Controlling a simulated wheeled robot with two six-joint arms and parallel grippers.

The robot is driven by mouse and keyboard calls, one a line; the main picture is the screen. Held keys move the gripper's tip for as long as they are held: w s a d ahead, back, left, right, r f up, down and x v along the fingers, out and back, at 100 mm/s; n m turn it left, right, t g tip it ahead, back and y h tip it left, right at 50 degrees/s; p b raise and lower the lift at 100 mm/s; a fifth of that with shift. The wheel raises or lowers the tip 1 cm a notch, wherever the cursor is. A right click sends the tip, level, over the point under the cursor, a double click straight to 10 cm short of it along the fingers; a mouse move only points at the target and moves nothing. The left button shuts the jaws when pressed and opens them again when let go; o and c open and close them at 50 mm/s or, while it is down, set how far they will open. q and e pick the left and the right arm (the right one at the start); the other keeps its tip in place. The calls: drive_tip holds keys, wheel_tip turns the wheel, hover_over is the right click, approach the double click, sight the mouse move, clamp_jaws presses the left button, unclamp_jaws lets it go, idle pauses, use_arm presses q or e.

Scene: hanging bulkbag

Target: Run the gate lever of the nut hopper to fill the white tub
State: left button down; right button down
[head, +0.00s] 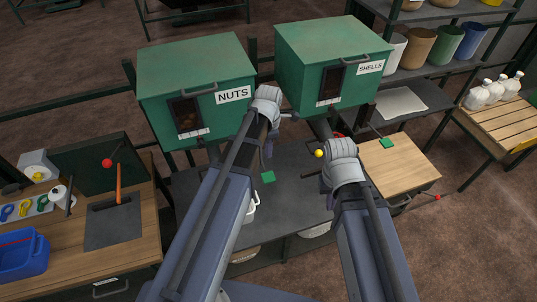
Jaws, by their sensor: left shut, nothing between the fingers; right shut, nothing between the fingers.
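The nut hopper (195,70) is a green box labelled NUTS at the left. It has a small dark window with brown contents low on its front. My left gripper (285,115) is shut and empty, near the hopper's lower right corner, above the paddle. My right gripper (312,175) is shut and empty beside a yellow ball knob (319,153). A white rim or handle (252,208), perhaps the white tub, is mostly hidden behind my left arm.
A dark bench (295,195) lies below. A wooden bench (75,245) with a blue bin (22,255) is at the left; a wooden board (400,172) is at the right.

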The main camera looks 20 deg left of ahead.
sight(269, 178)
use_arm(q)
wheel_tip(269, 178, down, 13)
drive_tip(key=b, duration=1.2)
drive_tip(key=shift+s+d+f+t+b, duration=0.1)
drive_tip(key=shift+s+f+t+b, duration=0.2)
drive_tip(key=shift+f+b, duration=0.45)
wheel_tip(269, 178, down, 8)
drive_tip(key=t+y+b, duration=0.2)
drive_tip(key=b, duration=0.7)
drive_tip(key=shift+r+t+b, duration=0.15)
drive_tip(key=shift+t+b, duration=0.25)
drive_tip(key=shift+s+d, duration=0.1)
drive_tip(key=shift+s, duration=0.05)
idle(3.7)
